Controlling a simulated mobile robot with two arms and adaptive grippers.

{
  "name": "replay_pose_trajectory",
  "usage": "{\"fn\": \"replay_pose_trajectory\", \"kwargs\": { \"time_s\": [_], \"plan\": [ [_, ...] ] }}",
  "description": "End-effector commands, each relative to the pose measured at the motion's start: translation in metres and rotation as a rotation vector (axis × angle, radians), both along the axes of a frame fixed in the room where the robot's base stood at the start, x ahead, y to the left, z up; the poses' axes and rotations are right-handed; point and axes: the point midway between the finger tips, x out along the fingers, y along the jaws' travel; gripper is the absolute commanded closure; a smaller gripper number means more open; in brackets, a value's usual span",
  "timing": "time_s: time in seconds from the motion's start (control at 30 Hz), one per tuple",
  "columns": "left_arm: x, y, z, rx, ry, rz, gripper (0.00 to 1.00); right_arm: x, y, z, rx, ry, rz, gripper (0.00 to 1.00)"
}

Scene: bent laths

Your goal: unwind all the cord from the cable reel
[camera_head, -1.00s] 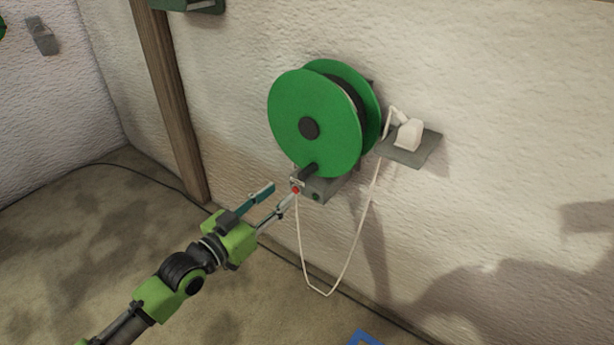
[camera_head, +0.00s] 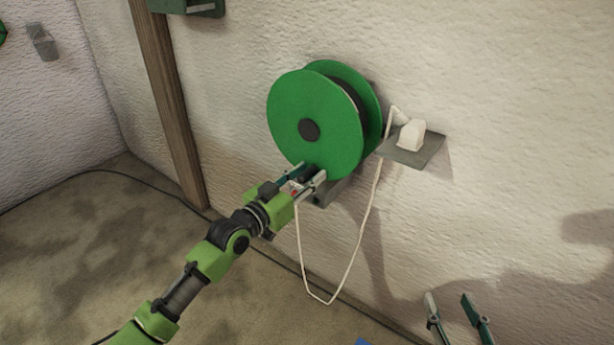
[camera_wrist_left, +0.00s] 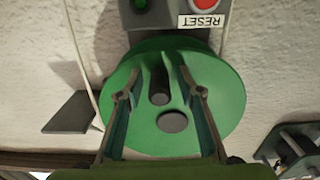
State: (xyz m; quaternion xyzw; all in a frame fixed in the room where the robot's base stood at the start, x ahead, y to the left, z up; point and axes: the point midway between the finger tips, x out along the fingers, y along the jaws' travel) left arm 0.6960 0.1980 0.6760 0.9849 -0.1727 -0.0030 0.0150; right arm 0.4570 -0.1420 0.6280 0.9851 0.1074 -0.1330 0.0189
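The green cable reel (camera_head: 312,125) is mounted on the wall, with a dark hub in its front disc. A dark band (camera_head: 352,92) shows between its two discs; I cannot tell how much cord is there. A dark handle peg (camera_wrist_left: 159,86) sticks out near the disc's lower edge. My left gripper (camera_head: 309,171) is at this peg, its open fingers on either side of it with gaps in the left wrist view. Below the reel is a grey box with a red button (camera_wrist_left: 205,4) labelled RESET and a green button (camera_wrist_left: 141,4). My right gripper (camera_head: 449,298) is open and empty at the lower right.
A white plug-like block (camera_head: 411,134) sits on a small grey shelf (camera_head: 415,150) right of the reel. A thin white cord (camera_head: 357,245) hangs in a loop from the box up to it. A wooden post (camera_head: 167,105) stands left of the reel. The wall to the right is clear.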

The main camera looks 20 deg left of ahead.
Motion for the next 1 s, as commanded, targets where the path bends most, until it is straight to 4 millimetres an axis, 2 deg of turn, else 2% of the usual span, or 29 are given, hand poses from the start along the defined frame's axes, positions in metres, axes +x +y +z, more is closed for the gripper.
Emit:
{"fn": "replay_pose_trajectory", "kwargs": {
  "time_s": [0.13,0.17,0.27,0.3,0.67,1.0],
  "plan": [
    [0.000,0.000,0.000,0.000,0.000,0.000,0.66,0.000,0.000,0.000,0.000,0.000,0.000,0.60],
    [0.000,0.000,0.000,0.000,0.000,0.000,0.71,0.000,0.000,0.000,0.000,0.001,0.000,0.60],
    [0.000,0.000,0.000,0.000,0.000,0.000,0.97,0.000,0.000,0.000,0.000,0.001,0.000,0.60],
    [0.000,0.000,0.000,0.000,0.000,0.000,1.00,0.000,0.000,0.000,0.000,0.001,0.000,0.60],
    [0.001,0.004,0.000,0.032,-0.013,0.000,1.00,0.000,0.000,0.000,0.000,0.001,0.000,0.60],
    [0.009,0.026,0.000,0.235,-0.084,0.000,1.00,-0.001,0.000,-0.002,-0.004,0.015,-0.001,0.60]
  ]
}}
